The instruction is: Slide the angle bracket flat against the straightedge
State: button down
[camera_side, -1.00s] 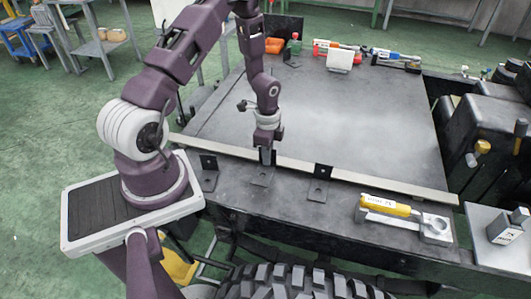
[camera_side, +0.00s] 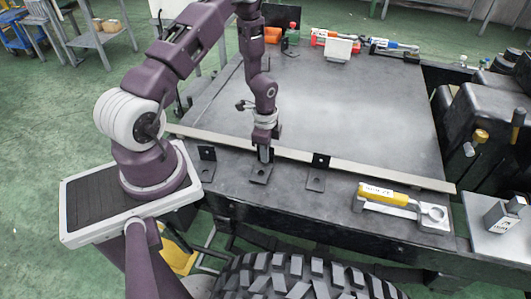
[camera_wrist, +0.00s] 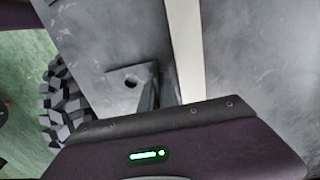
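The straightedge (camera_side: 390,174) is a long pale strip lying across the dark work plate. It also shows as a pale band in the wrist view (camera_wrist: 187,45). The middle angle bracket (camera_side: 259,177) is dark grey, with its flat foot on the bench on the near side of the straightedge. Its holed foot shows in the wrist view (camera_wrist: 118,82). My gripper (camera_side: 264,155) points down over its upright and appears shut on it, hiding most of it. In the wrist view a grey strip separates the foot from the straightedge; I cannot tell whether the upright touches it.
Similar brackets stand to the left (camera_side: 206,168) and right (camera_side: 317,179), near the straightedge. A yellow-handled tool (camera_side: 378,192) lies at the front right. The plate (camera_side: 340,115) behind the straightedge is mostly clear, with tools along its back edge. A tyre (camera_side: 305,278) is below the front edge.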

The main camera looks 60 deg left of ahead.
jog(key=shift+f, duration=0.25)
jog(key=c, duration=1.5)
grip_release()
jog(key=shift+c, duration=0.2)
jog(key=shift+r, duration=0.1)
jog(key=shift+r, duration=3.4)
